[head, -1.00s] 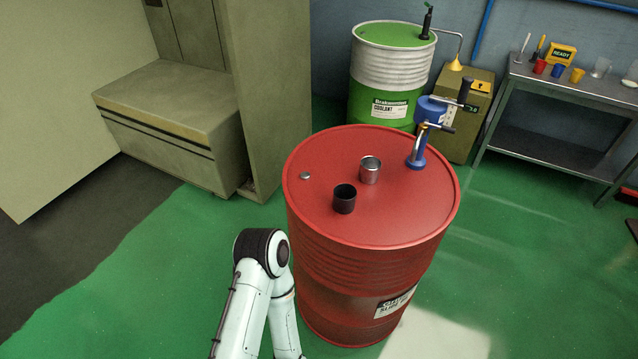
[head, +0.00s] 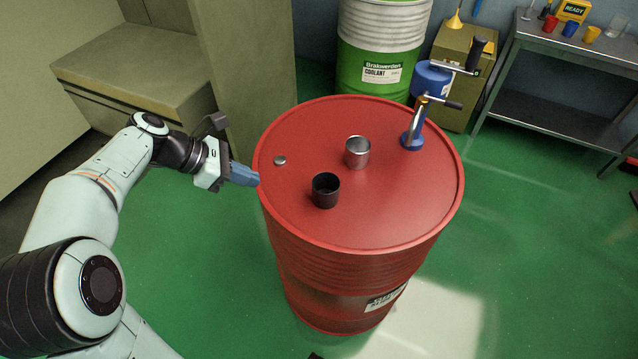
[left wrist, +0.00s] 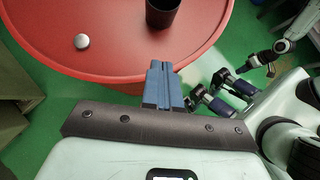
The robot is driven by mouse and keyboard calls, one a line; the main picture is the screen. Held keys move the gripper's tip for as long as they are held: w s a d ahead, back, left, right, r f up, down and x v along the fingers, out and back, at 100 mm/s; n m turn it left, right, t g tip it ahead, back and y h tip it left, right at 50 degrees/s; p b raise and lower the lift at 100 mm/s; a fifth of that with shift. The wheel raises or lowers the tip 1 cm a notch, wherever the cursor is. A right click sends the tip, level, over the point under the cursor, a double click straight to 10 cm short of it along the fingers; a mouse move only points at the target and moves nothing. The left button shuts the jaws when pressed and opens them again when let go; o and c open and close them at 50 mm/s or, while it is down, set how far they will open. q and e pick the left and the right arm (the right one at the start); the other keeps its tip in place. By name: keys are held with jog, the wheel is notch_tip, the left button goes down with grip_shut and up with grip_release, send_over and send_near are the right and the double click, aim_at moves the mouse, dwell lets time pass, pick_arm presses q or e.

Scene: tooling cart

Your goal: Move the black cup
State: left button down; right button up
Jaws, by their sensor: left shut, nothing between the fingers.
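The black cup (head: 326,190) stands upright on the top of the red drum (head: 400,200), near its front left. It also shows at the top edge of the left wrist view (left wrist: 162,14), partly cut off. A metal cup (head: 357,152) stands just behind it, to the right. My left gripper (head: 252,177) is at the left rim of the drum, to the left of the black cup and apart from it. Its blue fingers are together and empty, and they show in the left wrist view too (left wrist: 160,85). My right gripper is not in the head view.
A small round cap (head: 280,160) sits on the drum top near the left rim. A blue pump (head: 413,137) stands at the drum's back right. Behind are a green and white coolant drum (head: 385,40) and a workbench (head: 560,50) with small cups. The drum's front right top is clear.

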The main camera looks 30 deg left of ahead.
aim_at(314, 192)
pick_arm(q)
jog(key=b+x, duration=0.1)
jog(key=x, duration=0.8)
jog(key=shift+w+d+b, duration=0.1)
jog(key=shift+d+b, duration=0.25)
jog(key=shift+w+d, duration=0.85)
jog(key=shift+w, duration=0.1)
jog(key=shift+w+d, duration=0.5)
jog(key=shift+w, duration=0.05)
